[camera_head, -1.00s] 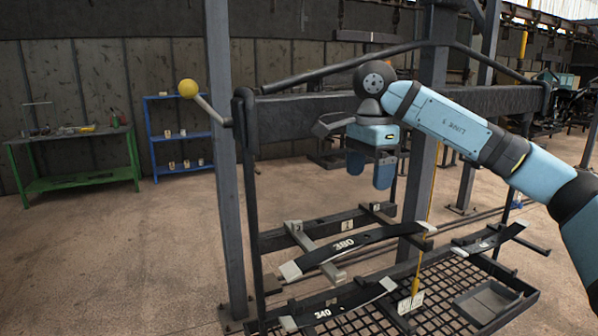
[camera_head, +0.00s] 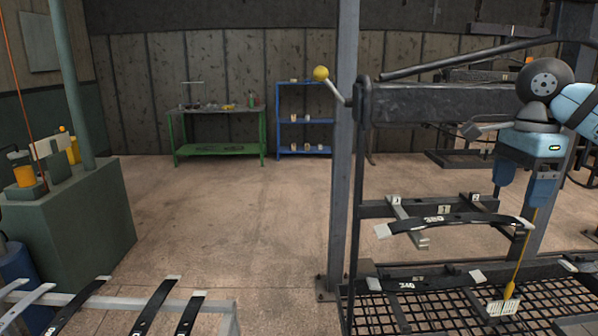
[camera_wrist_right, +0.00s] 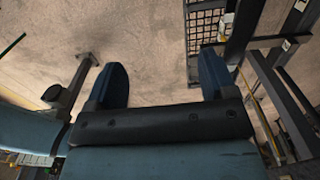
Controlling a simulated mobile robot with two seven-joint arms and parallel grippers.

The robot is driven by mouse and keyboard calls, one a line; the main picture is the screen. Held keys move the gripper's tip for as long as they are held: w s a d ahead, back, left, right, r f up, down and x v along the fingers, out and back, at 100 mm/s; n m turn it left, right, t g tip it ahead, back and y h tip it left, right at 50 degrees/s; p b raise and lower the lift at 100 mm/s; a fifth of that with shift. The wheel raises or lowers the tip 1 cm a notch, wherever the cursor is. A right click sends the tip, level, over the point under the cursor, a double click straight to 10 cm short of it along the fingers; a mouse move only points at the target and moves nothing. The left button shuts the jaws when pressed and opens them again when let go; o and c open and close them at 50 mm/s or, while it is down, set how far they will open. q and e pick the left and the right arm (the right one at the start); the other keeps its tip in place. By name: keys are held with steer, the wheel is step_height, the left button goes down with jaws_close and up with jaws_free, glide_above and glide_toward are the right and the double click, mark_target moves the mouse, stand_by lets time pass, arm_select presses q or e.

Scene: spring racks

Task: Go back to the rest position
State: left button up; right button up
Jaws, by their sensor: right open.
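My right gripper (camera_head: 520,188) hangs at the right of the head view, in front of the dark spring rack (camera_head: 440,104). It points down, above the right end of a black leaf spring marked 380 (camera_head: 455,221). In the right wrist view its two blue fingers (camera_wrist_right: 163,88) stand wide apart with only bare floor between them. A second spring marked 340 (camera_head: 425,284) lies lower on the rack, apart from the gripper. My left gripper is not in view.
A yellow-ball lever (camera_head: 321,73) sticks out from the rack's left post. A green cabinet (camera_head: 75,215) and a pale rack with several black springs (camera_head: 215,304) stand at the left. A green bench (camera_head: 218,150) and blue shelf (camera_head: 303,120) are at the back. Middle floor is clear.

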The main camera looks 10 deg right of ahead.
steer(key=s+a+f+m+y+p, duration=0.25)
steer(key=a+f+m+y, duration=0.35)
steer(key=a+y, duration=0.7)
steer(key=s+a+f+m+y+p, duration=0.1)
steer(key=a+f+m+y+p, duration=0.5)
steer(key=a, duration=1.4)
steer(key=s+d+f+m+t+h+p, duration=0.15)
steer(key=f+m+t+h, duration=0.35)
steer(key=f+m+t, duration=0.65)
steer(key=d+f+m+t+h+b, duration=0.1)
steer(key=d+f+m+t+h, duration=0.35)
steer(key=m, duration=1.15)
arm_select(q)
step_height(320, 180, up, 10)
steer(key=p, duration=0.2)
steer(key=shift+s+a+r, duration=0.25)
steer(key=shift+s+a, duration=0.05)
arm_select(e)
steer(key=s+d+f+m+g+h, duration=0.3)
steer(key=s+f+m+g+h, duration=0.2)
steer(key=s+f+m, duration=0.5)
steer(key=s+f+h, duration=0.1)
steer(key=s+f, duration=0.4)
steer(key=f, duration=0.1)
steer(key=shift+s+d+f, duration=0.2)
steer(key=shift+s+f, duration=0.05)
steer(key=shift+s, duration=0.1)
